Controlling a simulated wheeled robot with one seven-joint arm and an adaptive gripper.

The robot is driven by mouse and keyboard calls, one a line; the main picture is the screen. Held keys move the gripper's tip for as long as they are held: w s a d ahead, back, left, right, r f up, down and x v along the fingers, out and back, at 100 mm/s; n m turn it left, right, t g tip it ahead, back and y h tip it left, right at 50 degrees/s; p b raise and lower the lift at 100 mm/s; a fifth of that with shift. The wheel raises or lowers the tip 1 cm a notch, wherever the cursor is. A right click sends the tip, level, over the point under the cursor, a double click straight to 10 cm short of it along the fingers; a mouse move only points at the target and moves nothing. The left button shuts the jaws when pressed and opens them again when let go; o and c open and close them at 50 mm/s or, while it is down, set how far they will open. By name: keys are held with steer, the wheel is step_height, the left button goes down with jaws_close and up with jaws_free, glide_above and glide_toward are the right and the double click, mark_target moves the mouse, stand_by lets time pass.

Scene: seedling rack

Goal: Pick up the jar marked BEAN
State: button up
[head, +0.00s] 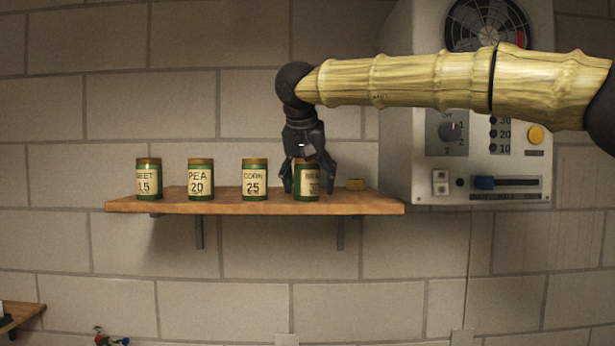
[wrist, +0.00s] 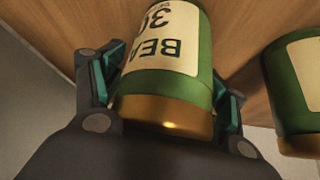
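The jar marked BEAN (head: 307,182) is green with a cream label, and stands upright on the wooden shelf (head: 230,207). It is the rightmost jar in the row. In the wrist view the jar (wrist: 170,65) shows "BEA" and "30" upside down, with its gold lid towards me. My gripper (head: 308,183) points down over it, one finger on each side. In the wrist view the fingers (wrist: 172,88) flank the jar, with narrow gaps that look open; contact is not clear. The jar's far side is hidden.
Jars marked CORN (head: 255,181), PEA (head: 201,181) and BEET (head: 148,181) stand to the left, apart from each other. A control box (head: 470,110) hangs on the wall at the right.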

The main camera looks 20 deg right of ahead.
mark_target(314, 180)
steer(key=s, duration=0.3)
steer(key=shift+s+r, duration=0.15)
steer(key=shift+w+f, duration=0.35)
steer(key=shift+w, duration=0.3)
steer(key=shift+w+f, duration=0.3)
steer(key=shift+w, duration=0.3)
steer(key=c, duration=0.5)
steer(key=shift+s+a, duration=0.1)
steer(key=c, duration=0.4)
steer(key=shift+s+r, duration=0.2)
steer(key=shift+s, duration=0.15)
steer(key=shift+c, duration=1.4)
steer(key=shift+s, duration=0.2)
steer(key=shift+w, duration=0.15)
steer(key=shift+r, duration=0.1)
